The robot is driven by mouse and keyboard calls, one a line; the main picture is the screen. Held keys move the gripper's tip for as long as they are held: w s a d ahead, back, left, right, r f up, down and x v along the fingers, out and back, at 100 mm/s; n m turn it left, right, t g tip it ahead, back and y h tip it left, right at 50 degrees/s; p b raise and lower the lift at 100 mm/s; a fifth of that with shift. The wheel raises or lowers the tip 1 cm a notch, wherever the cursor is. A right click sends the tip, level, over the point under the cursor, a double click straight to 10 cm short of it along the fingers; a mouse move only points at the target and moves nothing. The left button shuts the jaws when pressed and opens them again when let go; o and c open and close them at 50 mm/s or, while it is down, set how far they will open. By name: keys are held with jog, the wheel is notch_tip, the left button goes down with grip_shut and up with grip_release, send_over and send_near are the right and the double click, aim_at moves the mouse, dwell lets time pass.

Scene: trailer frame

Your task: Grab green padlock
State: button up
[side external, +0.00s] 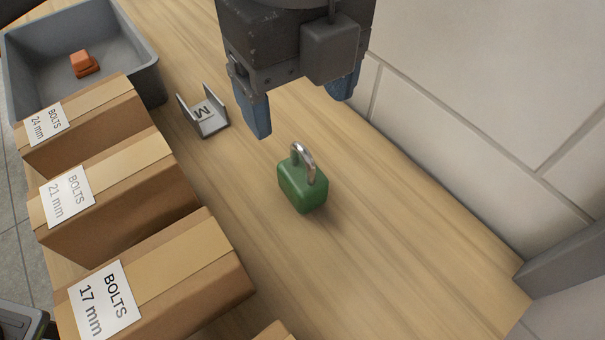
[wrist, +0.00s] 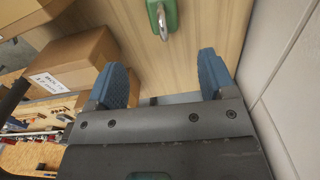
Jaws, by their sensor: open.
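The green padlock (side external: 302,187) with a silver shackle stands on the wooden surface near the middle of the side view, shackle up. It also shows at the top edge of the wrist view (wrist: 170,10), partly cut off. My gripper (side external: 300,110) has blue fingertips spread apart and is empty. In the side view it is above and behind the padlock. In the wrist view my gripper (wrist: 163,80) has its fingers wide apart, with the padlock beyond them and not between them.
Cardboard bolt boxes (side external: 190,280) line the left side. A grey bin (side external: 140,85) holding an orange object (side external: 84,64) is at the upper left. A pale wall (side external: 480,90) bounds the right. Wood around the padlock is clear.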

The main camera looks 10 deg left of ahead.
aim_at(302, 150)
notch_tip(302, 150, down, 12)
jog(key=shift+w+d+r, duration=0.15)
jog(key=shift+r, duration=0.1)
dwell(0.4)
jog(key=shift+c, duration=0.2)
jog(key=c, duration=1.2)
jog(key=shift+r, duration=0.1)
jog(key=shift+c, duration=0.2)
jog(key=shift+r, duration=0.1)
